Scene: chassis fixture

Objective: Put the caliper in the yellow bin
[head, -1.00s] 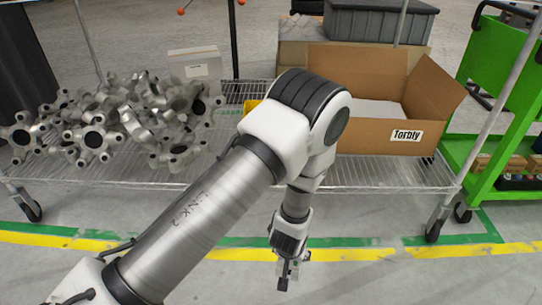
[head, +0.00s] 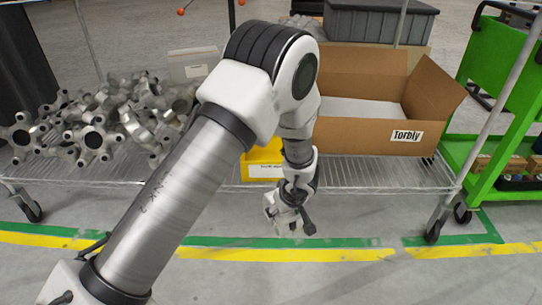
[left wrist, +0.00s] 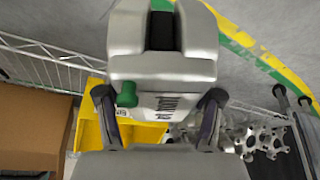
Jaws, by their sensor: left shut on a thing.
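The caliper (left wrist: 160,60) is a silver-grey metal block with a green knob, large in the left wrist view. My left gripper (left wrist: 160,108) is shut on it, one dark finger on each side. In the head view the caliper (head: 281,215) hangs at my left gripper (head: 297,205), in front of the shelf's front edge. The yellow bin (head: 262,168) stands on the wire shelf behind my left arm, which hides part of it. It also shows in the left wrist view (left wrist: 88,122), beyond the left finger. My right gripper is not in view.
An open cardboard box (head: 378,137) stands on the wire shelf (head: 345,172) right of the bin. A pile of metal star-shaped parts (head: 95,135) lies at the left. A small pale box (head: 193,63) is behind. A green cart (head: 495,100) stands at the right.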

